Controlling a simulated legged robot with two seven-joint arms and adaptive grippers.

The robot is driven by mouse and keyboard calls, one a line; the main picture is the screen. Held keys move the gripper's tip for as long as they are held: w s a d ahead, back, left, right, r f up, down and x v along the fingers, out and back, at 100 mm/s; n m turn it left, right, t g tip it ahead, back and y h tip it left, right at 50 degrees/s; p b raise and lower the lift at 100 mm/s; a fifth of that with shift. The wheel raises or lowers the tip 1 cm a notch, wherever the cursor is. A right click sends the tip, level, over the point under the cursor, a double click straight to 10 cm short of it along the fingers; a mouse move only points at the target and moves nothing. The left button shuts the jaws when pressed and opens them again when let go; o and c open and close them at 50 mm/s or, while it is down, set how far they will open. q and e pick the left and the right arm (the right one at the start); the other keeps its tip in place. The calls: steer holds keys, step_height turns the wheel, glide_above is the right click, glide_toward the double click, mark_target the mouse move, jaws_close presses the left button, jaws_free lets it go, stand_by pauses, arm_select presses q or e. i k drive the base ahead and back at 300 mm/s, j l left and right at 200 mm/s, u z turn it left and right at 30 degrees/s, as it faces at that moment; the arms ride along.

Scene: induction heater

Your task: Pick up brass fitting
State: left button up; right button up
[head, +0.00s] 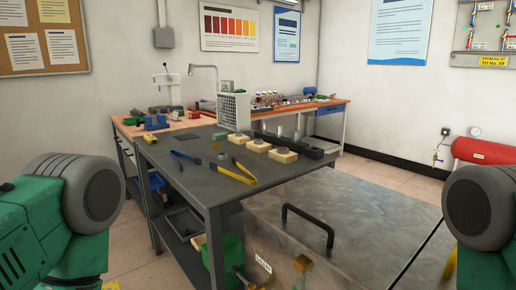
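A small brownish, brass-coloured piece (222,157) stands on the dark grey workbench (190,180), between the blue-handled tool and the yellow-handled tool. It looks like the brass fitting, but it is too small to be sure. My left arm comes in at the left edge and my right arm at the right edge. Only their green links and grey round joints show, well apart from the piece. Neither gripper's fingers can be seen.
Blue-handled pliers (188,158) and yellow-handled pliers (241,171) lie on the bench. Several cream blocks (283,155) and a white perforated box (235,112) stand behind them. A metal-topped cabinet (350,215) with a black handle (308,223) stands at the front right. The bench's front left is clear.

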mark_target(216, 147)
steer(key=i+j+z, duration=0.15)
steer(key=j+z, duration=0.65)
steer(key=i+j+z, duration=0.1)
steer(key=j+z, duration=0.7)
steer(key=l, duration=0.1)
